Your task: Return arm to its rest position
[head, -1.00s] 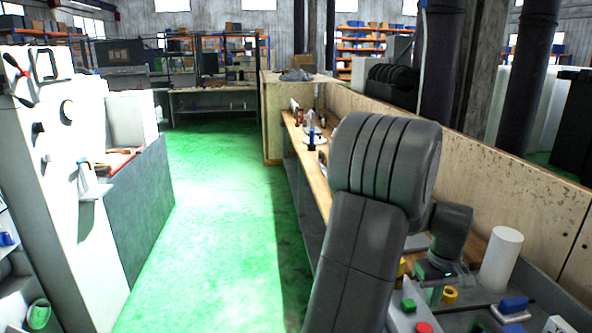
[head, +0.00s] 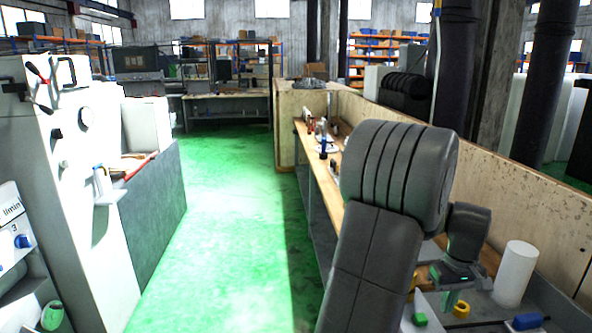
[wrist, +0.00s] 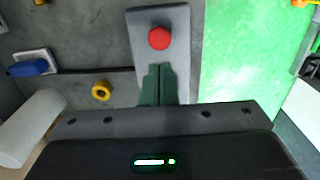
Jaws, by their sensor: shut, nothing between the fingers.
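My gripper shows in the wrist view (wrist: 158,85) as two green fingers closed together with nothing between them. In the head view my gripper (head: 450,300) is at the lower right, partly behind my dark arm, which is folded upright. In the wrist view the fingers overlap the picture of a grey plate with a red button (wrist: 160,38). I cannot tell how far above it they are.
On my deck are a yellow ring (wrist: 102,91), a blue item (wrist: 28,68) and a white cylinder (head: 515,273). A white machine (head: 75,150) stands left. A wooden bench (head: 322,180) runs along the right. The green floor (head: 230,200) between is clear.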

